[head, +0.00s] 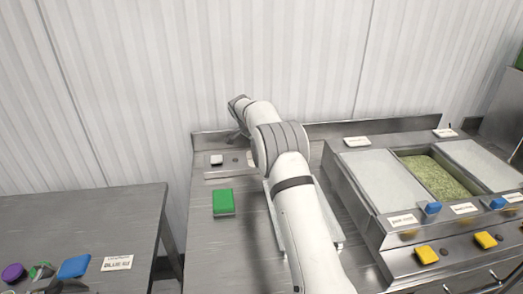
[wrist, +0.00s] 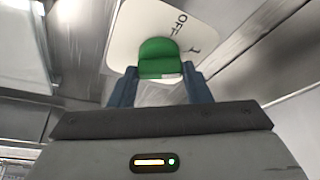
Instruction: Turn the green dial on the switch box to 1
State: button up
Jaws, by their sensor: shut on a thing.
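The green dial (wrist: 157,55) shows in the wrist view on a white plate (wrist: 122,40). The plate carries the printed marks "OFF" and "1" to the right of the dial. My gripper (wrist: 160,82) has one finger on each side of the dial and is shut on it. A pale mark shows on the dial's near edge; I cannot tell which setting it points to. In the head view my arm reaches to the back of the middle table, and its end hides the dial and most of the switch box.
A green block (head: 223,202) lies on the middle table, left of my arm. A counter with white lids and a green-filled tray (head: 440,176) stands to the right. Yellow blocks (head: 426,255) sit along its front. A side table (head: 90,215) stands left, across a gap.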

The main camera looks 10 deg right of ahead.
dwell(0.5)
jog(key=o, duration=1)
jog(key=shift+b+v, duration=0.5)
jog(key=shift+v, duration=3.4)
